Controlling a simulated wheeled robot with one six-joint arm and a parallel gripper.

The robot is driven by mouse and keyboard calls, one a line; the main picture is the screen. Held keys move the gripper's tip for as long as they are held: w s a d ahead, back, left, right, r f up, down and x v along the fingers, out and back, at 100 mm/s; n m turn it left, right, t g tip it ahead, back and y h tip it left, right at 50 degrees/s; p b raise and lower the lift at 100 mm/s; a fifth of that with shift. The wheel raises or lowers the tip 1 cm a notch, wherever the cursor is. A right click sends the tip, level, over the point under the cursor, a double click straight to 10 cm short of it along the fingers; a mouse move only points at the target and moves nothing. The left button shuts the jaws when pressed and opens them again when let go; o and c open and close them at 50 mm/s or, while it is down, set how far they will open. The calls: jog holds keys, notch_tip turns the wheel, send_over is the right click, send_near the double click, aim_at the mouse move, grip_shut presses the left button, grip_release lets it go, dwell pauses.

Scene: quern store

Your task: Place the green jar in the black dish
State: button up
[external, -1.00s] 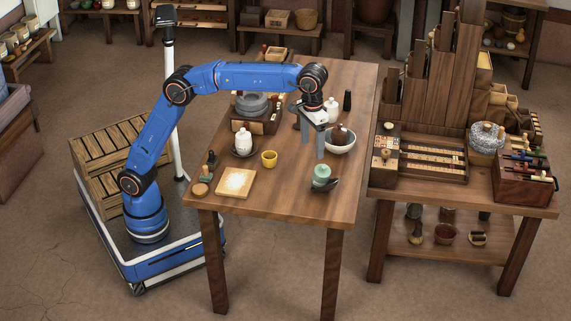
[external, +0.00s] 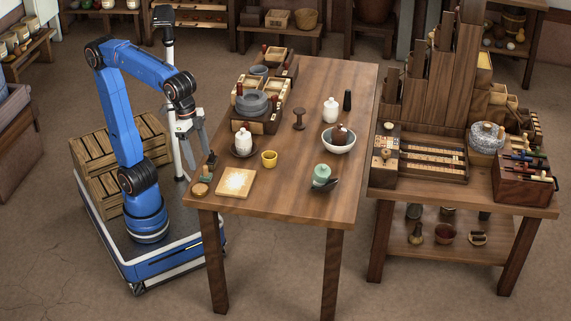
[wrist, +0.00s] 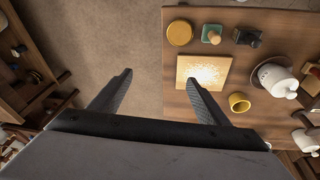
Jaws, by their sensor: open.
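The green jar (external: 321,172) is near the table's front right edge in the external view. A black dish (external: 333,184) shows right at its foot. I cannot tell whether the jar stands in this dish or just behind it. My gripper (external: 195,162) is open and empty, pointing down beyond the table's left edge, far from the jar. The green jar and the black dish do not show in the wrist view.
A pale board (external: 235,183), a yellow cup (external: 269,159) and a white jar (external: 243,142) on a dark saucer (external: 233,152) stand on the table's left part. The table's front middle is clear.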

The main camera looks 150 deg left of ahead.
jog(key=s+d+f+m+t, duration=0.1)
jog(key=s+d+f+m, duration=0.2)
jog(key=s+d+f, duration=0.3)
jog(key=s+d+f+m+t, duration=0.1)
jog(key=s+d+f+m, duration=0.3)
jog(key=s+f, duration=0.8)
jog(key=s+d, duration=0.2)
jog(key=s, duration=0.1)
jog(key=shift+h, duration=0.4)
jog(key=shift+c, duration=0.4)
jog(key=shift+c, duration=0.9)
jog(key=shift+w, duration=0.1)
